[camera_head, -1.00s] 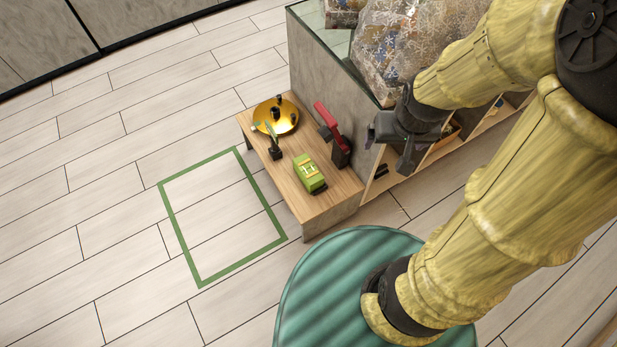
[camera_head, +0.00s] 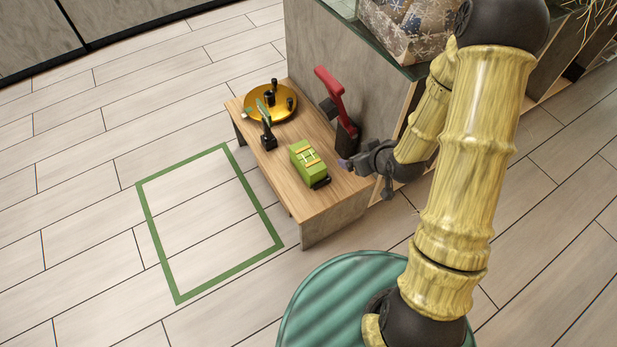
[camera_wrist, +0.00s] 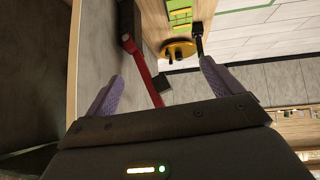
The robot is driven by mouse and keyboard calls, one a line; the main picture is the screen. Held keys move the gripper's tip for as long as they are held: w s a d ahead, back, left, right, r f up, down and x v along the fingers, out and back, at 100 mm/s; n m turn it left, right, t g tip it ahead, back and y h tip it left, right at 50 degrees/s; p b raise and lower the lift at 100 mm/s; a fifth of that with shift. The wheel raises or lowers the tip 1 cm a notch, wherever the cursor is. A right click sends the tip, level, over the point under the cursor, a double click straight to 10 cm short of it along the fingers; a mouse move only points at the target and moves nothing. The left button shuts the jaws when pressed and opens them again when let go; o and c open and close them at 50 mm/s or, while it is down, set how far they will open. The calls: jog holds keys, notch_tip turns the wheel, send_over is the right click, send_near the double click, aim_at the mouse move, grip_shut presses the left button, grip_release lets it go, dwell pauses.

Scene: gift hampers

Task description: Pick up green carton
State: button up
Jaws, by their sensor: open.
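The green carton (camera_head: 307,160) with a yellow band lies on the low wooden bench, near its front right end. It also shows at the top of the wrist view (camera_wrist: 179,14), partly cut off by the frame edge. My gripper (camera_head: 362,178) is just right of the bench end, apart from the carton. In the wrist view my gripper (camera_wrist: 160,85) has its two purple fingers spread wide, with nothing held between them.
A red-handled tool (camera_head: 332,98) with a dark base stands on the bench (camera_head: 276,171) between carton and counter. A green floor outline (camera_head: 159,243) encloses bare floor at left.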

jog(key=a+f+t+y+b, duration=0.1)
jog(key=a+f+y+b, duration=0.1)
jog(key=f+b, duration=0.4)
jog(key=a+f+t+y+b, duration=0.2)
jog(key=f+b, duration=0.5)
jog(key=f, duration=0.5)
jog(key=shift+w+a+t, duration=0.25)
jog(key=shift+t, duration=0.05)
jog(key=b, duration=0.5)
send_near(312, 162)
jog(key=x, duration=0.4)
jog(key=shift+w+f, duration=0.2)
jog(key=shift+f, duration=0.05)
jog(key=shift+w+a, duration=0.4)
jog(key=shift+d, duration=0.1)
